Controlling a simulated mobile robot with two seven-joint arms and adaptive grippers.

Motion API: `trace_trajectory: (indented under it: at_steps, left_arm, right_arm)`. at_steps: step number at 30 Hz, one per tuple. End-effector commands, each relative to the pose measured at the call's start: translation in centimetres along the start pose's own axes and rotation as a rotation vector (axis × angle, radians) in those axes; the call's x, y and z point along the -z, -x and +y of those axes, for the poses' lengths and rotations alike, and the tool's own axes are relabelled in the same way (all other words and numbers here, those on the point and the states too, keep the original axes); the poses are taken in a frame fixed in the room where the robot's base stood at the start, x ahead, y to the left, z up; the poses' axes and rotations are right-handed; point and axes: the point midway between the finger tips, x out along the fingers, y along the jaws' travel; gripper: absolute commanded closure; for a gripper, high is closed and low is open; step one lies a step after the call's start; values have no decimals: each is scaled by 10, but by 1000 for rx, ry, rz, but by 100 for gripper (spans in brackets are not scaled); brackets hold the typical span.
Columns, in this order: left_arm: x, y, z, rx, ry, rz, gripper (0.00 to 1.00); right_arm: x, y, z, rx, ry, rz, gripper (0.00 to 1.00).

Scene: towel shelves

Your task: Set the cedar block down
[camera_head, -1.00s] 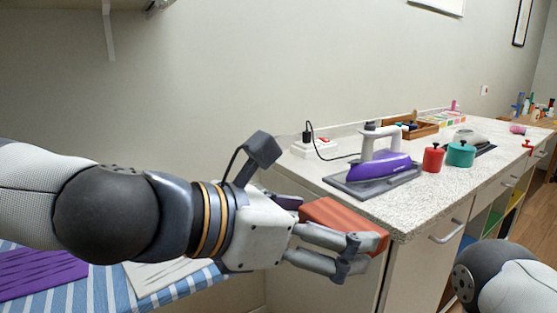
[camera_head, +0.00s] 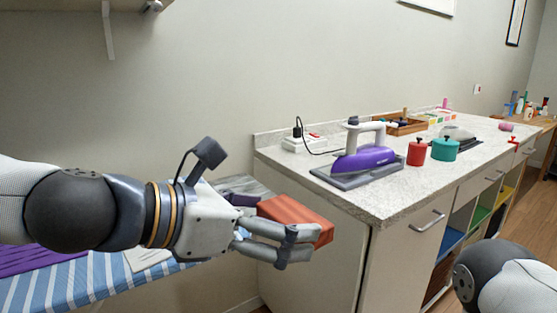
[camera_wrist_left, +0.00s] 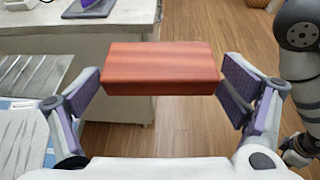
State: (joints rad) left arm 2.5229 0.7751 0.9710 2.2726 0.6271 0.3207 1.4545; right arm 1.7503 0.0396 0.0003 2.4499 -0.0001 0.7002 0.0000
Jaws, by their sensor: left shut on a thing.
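The cedar block (camera_head: 297,217) is a reddish-brown wooden block. My left gripper (camera_head: 290,243) is shut on it and holds it in the air, in front of the near left end of the white speckled counter (camera_head: 372,204). In the left wrist view the block (camera_wrist_left: 160,68) spans the space between the two purple-padded fingers of the left gripper (camera_wrist_left: 170,92). Floor shows beyond and below it there.
A purple iron (camera_head: 366,158) rests on a grey pad near the counter's near end. Red (camera_head: 417,152) and teal (camera_head: 445,148) canisters stand right of it. A striped blue board (camera_head: 95,280) with folded cloths lies at lower left. The counter's front corner is bare.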

Motion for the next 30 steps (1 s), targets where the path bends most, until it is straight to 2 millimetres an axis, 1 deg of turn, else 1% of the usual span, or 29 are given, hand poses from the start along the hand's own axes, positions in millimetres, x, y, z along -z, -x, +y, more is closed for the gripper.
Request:
trace_trajectory:
  at_steps: [1, 5, 6, 8, 10, 11, 12, 14, 15, 18, 21, 23, 30]
  left_arm:
    - [5, 6, 12, -13, 5, -2, 38]
    - [32, 25, 45, -35, 16, -2, 38]
    - [44, 32, 55, -41, 21, -2, 38]
    - [64, 43, 67, -47, 26, -3, 38]
    - [92, 56, 78, -49, 30, -3, 38]
    - [105, 62, 81, -48, 32, -3, 38]
    - [122, 69, 83, -45, 31, -4, 38]
    - [148, 78, 82, -37, 28, -4, 38]
    - [163, 83, 79, -29, 26, -4, 38]
    - [195, 90, 68, -9, 14, -3, 38]
    - [214, 94, 58, 8, 3, -2, 38]
    - [220, 95, 55, 14, -2, -2, 38]
    - [222, 95, 53, 16, -6, 0, 38]
  right_arm:
    - [0, 0, 0, 0, 0, 0, 100]
    - [0, 0, 0, 0, -1, 0, 100]
    - [0, 0, 0, 0, 0, 0, 100]
    - [0, 0, 0, 0, 0, 0, 100]
    - [0, 0, 0, 0, -1, 0, 100]
    - [0, 0, 0, 0, -1, 0, 100]
    - [0, 0, 0, 0, -1, 0, 100]
    - [0, 0, 0, 0, -1, -1, 100]
    - [0, 0, 0, 0, 0, -1, 100]
    - [0, 0, 0, 0, 0, 0, 100]
    - [0, 0, 0, 0, 0, 0, 100]
    - [0, 0, 0, 0, 0, 0, 100]
    - [0, 0, 0, 0, -1, 0, 100]
